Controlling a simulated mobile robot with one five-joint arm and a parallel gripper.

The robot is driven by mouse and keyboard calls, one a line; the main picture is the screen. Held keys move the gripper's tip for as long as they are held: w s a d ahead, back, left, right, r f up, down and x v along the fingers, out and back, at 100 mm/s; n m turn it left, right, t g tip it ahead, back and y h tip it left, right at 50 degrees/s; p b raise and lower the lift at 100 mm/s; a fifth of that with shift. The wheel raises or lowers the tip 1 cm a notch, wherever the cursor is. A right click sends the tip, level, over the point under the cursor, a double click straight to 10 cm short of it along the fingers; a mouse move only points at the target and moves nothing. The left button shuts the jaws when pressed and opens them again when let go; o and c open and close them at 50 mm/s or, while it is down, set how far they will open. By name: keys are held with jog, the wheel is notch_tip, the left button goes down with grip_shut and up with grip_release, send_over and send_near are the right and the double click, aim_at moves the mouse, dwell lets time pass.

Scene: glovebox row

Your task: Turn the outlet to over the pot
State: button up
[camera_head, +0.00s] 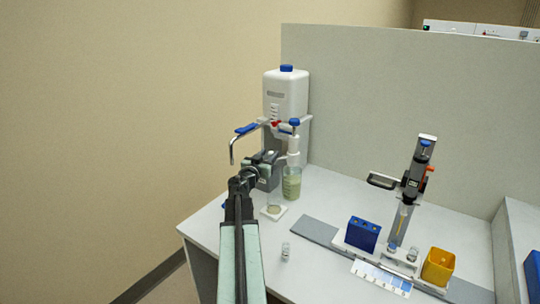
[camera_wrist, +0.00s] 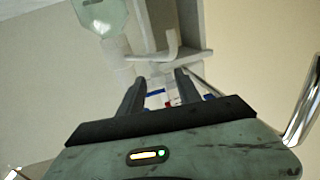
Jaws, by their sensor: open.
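The outlet (camera_head: 235,145) is a bent metal tube with a blue lever on top, reaching left from a white bottle dispenser (camera_head: 286,95) with a blue cap. Its tip points down, left of the white body and apart from the vessels below. A curved metal tube (camera_wrist: 303,110), likely the outlet, shows at the right of the wrist view. A small clear pot (camera_head: 273,210) stands on a white square. A beaker (camera_head: 291,185) with greenish contents stands behind it. My gripper (camera_wrist: 160,88) is open, its fingers apart with nothing held, close in front of the dispenser; in the head view my arm partly hides the dispenser's lower part.
A small clear vial (camera_head: 285,251) stands near the bench front. To the right are a blue box (camera_head: 362,234), a yellow cup (camera_head: 438,266) and an upright device (camera_head: 411,190). A grey partition (camera_head: 380,100) stands behind. The bench's left edge is near my arm.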

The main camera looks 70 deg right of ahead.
jog(key=shift+d, duration=1.1)
grip_shut()
dwell(0.5)
